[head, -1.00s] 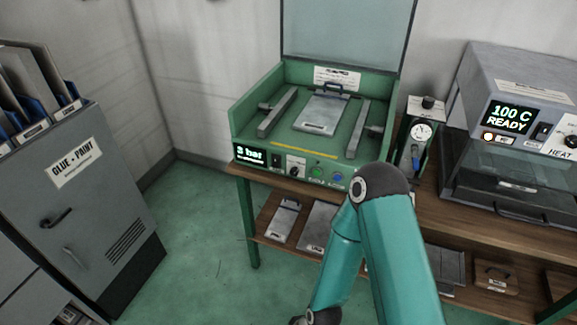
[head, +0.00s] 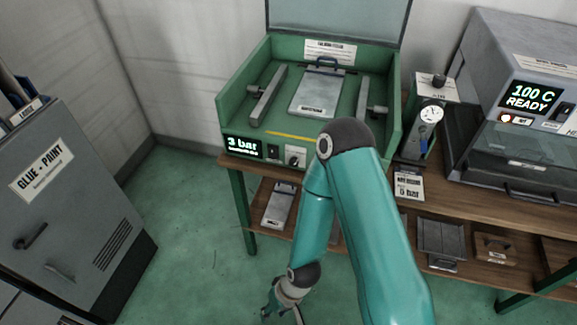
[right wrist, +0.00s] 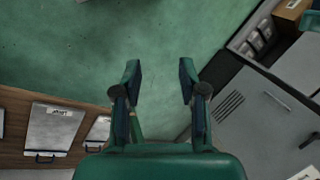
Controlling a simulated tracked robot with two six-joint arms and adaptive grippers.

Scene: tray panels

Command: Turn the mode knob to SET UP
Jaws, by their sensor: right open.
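A small dark knob on a white plate (head: 294,156) sits on the front panel of the green machine (head: 228,112), right of its "3 bar" display (head: 242,146) and a black switch (head: 272,152). Its lettering is too small to read, so its setting cannot be told. My right gripper (head: 283,312) hangs low at the bottom of the head view, well below and apart from the panel. In the right wrist view it is open and empty (right wrist: 160,72), over green floor. My arm hides the panel right of the knob. My left gripper is not in view.
The machine stands on a wooden bench (head: 437,190) with metal plates (head: 278,205) on the lower shelf. A pressure gauge unit (head: 430,113) and a "100 C READY" machine (head: 485,65) stand to the right. A grey "GLUE - PAINT" cabinet (head: 75,225) is left. Floor between is clear.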

